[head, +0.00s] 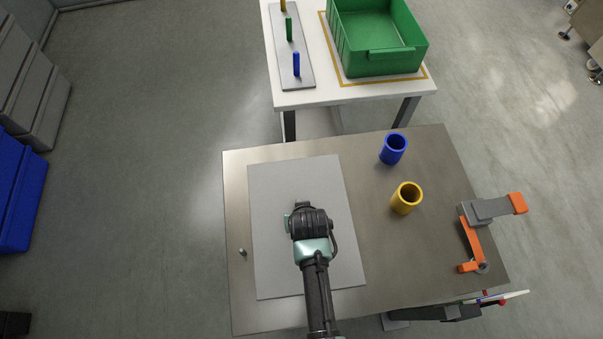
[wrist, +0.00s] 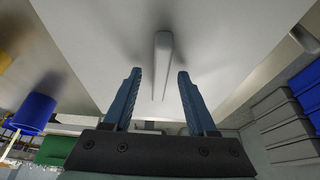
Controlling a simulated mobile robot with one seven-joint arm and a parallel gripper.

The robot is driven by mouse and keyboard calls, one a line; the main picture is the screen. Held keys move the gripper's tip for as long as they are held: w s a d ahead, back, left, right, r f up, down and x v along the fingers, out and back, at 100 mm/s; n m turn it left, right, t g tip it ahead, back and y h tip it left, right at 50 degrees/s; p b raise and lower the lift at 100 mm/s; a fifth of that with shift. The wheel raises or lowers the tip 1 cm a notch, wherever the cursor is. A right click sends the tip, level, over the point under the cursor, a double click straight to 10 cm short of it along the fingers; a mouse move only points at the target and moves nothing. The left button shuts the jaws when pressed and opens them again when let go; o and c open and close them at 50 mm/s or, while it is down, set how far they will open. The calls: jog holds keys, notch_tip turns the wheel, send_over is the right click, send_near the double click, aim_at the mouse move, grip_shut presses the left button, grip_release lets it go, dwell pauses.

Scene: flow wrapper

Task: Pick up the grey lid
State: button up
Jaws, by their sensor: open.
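The grey lid (head: 265,185) is a flat rectangular plate lying on the metal worktable, left of its middle. In the wrist view the lid's pale underlit-looking face (wrist: 105,40) fills the upper part, with a slim grey bar handle (wrist: 162,55) standing out from it. My gripper (wrist: 158,75) is open, one finger on each side of the handle's line, and I see no contact with it. In the head view my gripper (head: 302,205) is over the middle of the lid; my arm hides the handle and fingertips.
A blue cup (head: 393,149) and a yellow cup (head: 406,198) stand right of the lid. An orange and grey device (head: 475,230) sits at the table's right edge, a small metal knob (head: 242,252) at left. A green crate (head: 390,62) and pegged plate (head: 293,72) are on the white table beyond.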

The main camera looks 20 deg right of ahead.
jog(key=shift+f, duration=0.25)
dwell(0.4)
grip_shut()
dwell(1.3)
